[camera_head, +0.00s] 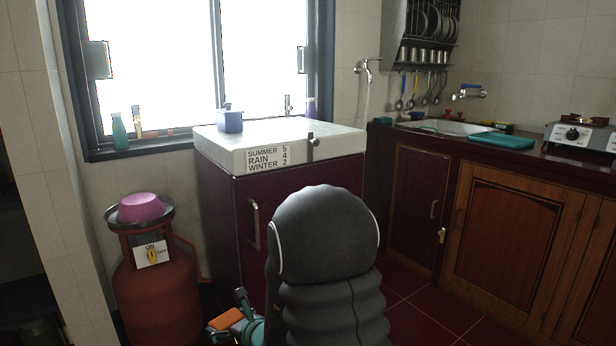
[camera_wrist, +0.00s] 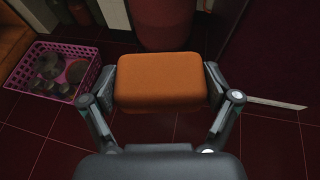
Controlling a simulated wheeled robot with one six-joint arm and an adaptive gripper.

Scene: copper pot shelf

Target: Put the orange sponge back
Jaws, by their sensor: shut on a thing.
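The orange sponge (camera_wrist: 161,82) is a rounded block held between the two fingers of my gripper (camera_wrist: 160,90) in the wrist view. The fingers press on its left and right sides, and it is above the dark red tiled floor. In the head view the sponge (camera_head: 225,319) shows low in the picture, beside my gripper (camera_head: 240,318), left of my dark arm. The arm hides part of the gripper there. A sink (camera_head: 445,127) is set in the counter at the right, with small items near its edge.
A red gas cylinder (camera_head: 155,285) with a pink bowl (camera_head: 140,208) on top stands at the left. A white-topped cabinet (camera_head: 275,150) stands behind my arm. A pink basket (camera_wrist: 50,72) with dishes sits on the floor in the wrist view. A stove (camera_head: 580,135) is far right.

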